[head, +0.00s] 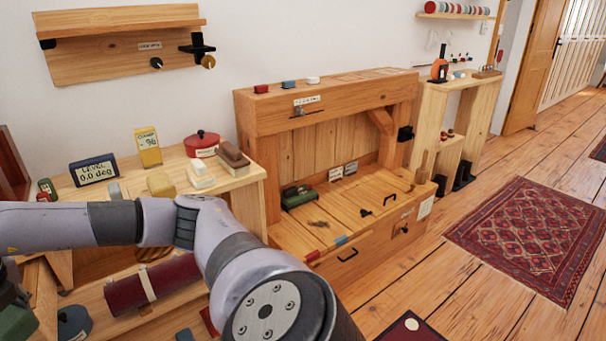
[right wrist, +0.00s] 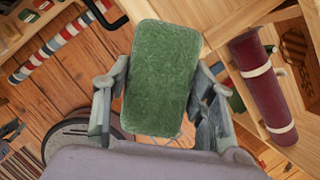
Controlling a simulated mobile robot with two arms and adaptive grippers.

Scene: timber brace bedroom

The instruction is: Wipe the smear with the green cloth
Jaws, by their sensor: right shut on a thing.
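The green cloth (right wrist: 162,78) is a rounded, textured pad in the right wrist view. My right gripper (right wrist: 160,95) is shut on it, with one finger at each side, and holds it up off any surface. A dark smear (head: 318,224) marks the plank top of the low wooden bench (head: 345,216) in the head view. It lies in front of a green block-like tool (head: 298,196). Neither gripper can be made out in the head view, where a large grey arm crosses the lower left. The cloth is apart from the smear.
A side table (head: 245,185) left of the bench holds a level display (head: 93,170), a red pot (head: 201,143) and blocks. Red and blue pieces lie on the bench's front edge. A maroon roll (head: 150,285) lies below. Open floor and a patterned rug (head: 530,235) are right.

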